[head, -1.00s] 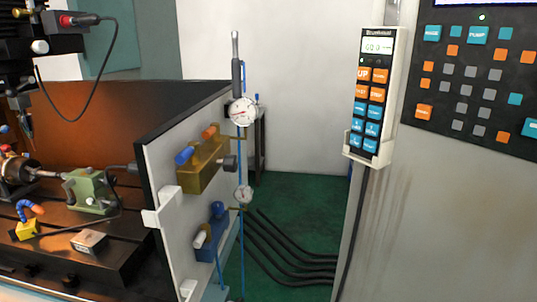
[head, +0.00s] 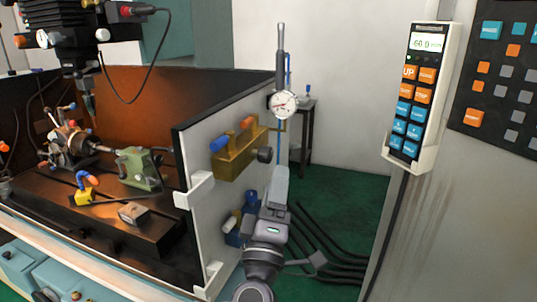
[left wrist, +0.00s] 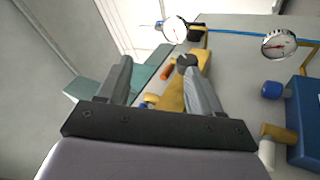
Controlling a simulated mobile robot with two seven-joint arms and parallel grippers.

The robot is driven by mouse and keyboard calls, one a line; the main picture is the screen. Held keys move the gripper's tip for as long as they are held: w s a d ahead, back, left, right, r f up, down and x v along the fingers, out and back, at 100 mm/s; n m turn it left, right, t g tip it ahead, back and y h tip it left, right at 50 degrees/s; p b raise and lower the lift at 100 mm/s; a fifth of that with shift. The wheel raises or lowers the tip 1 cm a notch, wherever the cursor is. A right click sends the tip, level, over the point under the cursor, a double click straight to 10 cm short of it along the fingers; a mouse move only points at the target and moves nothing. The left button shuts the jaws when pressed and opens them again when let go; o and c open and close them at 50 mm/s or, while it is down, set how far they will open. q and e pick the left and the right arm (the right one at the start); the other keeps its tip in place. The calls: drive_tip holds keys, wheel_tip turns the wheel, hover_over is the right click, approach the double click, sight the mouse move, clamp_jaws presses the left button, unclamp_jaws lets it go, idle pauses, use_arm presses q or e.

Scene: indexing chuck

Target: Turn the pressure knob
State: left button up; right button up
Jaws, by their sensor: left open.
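The dark round knob (head: 265,154) sticks out of the right end of the brass valve block (head: 238,158) on the grey panel, below a round white-faced gauge (head: 284,104). I take it for the pressure knob. It also shows in the left wrist view (left wrist: 187,62), near the tip of the right-hand finger. My left gripper (left wrist: 155,64) is open, with nothing between its fingers. In the head view my left arm rises from the bottom, with the gripper (head: 279,172) just below and right of the knob, its fingers hard to make out. My right gripper is not in view.
A blue valve block (head: 238,232) sits lower on the panel, partly behind my arm. A keypad pendant (head: 413,98) hangs at the right. The machine table with chuck (head: 78,145) is at the left. Black hoses lie on the green floor.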

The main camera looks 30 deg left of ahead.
sight(268, 159)
use_arm(q)
drive_tip(key=w+a+n+g, duration=0.1)
drive_tip(key=n+g, duration=0.1)
drive_tip(key=w+a+n+g+y, duration=0.1)
drive_tip(key=n+g, duration=0.1)
drive_tip(key=w+a+r+n+g, duration=0.1)
drive_tip(key=n+g, duration=0.1)
drive_tip(key=shift+a+y, duration=0.3)
drive_tip(key=shift+y, duration=0.1)
drive_tip(key=shift+g, duration=0.3)
drive_tip(key=shift+p+x, duration=0.65)
drive_tip(key=shift+x, duration=2.95)
drive_tip(key=shift+f, duration=0.15)
drive_tip(key=c, duration=1)
